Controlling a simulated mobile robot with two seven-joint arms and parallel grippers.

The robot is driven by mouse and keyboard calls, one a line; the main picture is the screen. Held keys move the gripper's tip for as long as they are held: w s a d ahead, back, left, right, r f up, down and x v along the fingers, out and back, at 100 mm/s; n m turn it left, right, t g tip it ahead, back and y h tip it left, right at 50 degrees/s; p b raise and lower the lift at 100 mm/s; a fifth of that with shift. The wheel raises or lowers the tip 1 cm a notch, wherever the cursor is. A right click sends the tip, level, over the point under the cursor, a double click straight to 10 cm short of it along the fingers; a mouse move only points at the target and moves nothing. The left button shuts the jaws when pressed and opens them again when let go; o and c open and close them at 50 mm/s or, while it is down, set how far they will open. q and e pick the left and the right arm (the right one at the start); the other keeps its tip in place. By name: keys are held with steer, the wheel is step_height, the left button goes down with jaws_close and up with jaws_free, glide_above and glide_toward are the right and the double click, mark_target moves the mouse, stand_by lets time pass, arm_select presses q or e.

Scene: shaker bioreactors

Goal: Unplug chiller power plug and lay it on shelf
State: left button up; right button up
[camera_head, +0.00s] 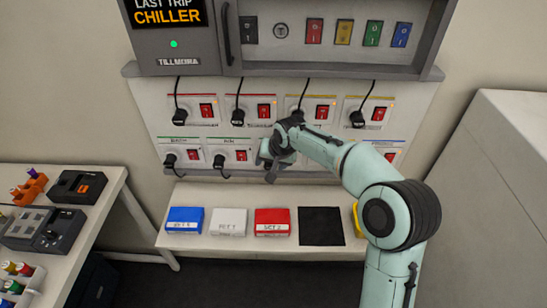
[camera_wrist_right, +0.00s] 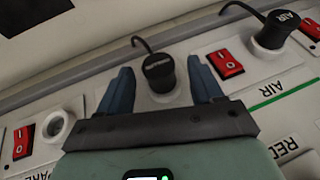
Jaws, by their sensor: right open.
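My right gripper (camera_head: 268,160) is in front of the lower row of the socket panel. In the right wrist view it (camera_wrist_right: 163,88) is open, with a black plug (camera_wrist_right: 159,73) seated in its socket between the two blue fingers. The plug's label is too small to read, so I cannot tell whether it is the chiller plug. I cannot tell whether the fingers touch it. The pale shelf (camera_head: 205,190) is below the panel. My left gripper is not in view.
The shelf holds a blue box (camera_head: 184,220), a white box (camera_head: 229,222), a red box (camera_head: 272,222) and a black mat (camera_head: 321,226). A plug marked AIR (camera_wrist_right: 280,28) and an empty socket (camera_wrist_right: 55,125) flank the gripper. The display (camera_head: 167,14) reads "LAST TRIP CHILLER".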

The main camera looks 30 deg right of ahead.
steer(key=shift+f, duration=0.1)
steer(key=c, duration=1.2)
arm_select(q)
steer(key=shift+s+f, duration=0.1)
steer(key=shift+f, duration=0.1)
arm_select(e)
steer(key=shift+a, duration=0.1)
arm_select(q)
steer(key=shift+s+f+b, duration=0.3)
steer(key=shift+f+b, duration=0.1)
steer(key=shift+b, duration=0.05)
arm_select(e)
steer(key=shift+s+a, duration=0.25)
steer(key=shift+s, duration=0.3)
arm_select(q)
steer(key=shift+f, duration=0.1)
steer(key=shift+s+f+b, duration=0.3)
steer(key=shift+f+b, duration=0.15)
arm_select(e)
steer(key=shift+s+a, duration=0.35)
steer(key=shift+s, duration=0.2)
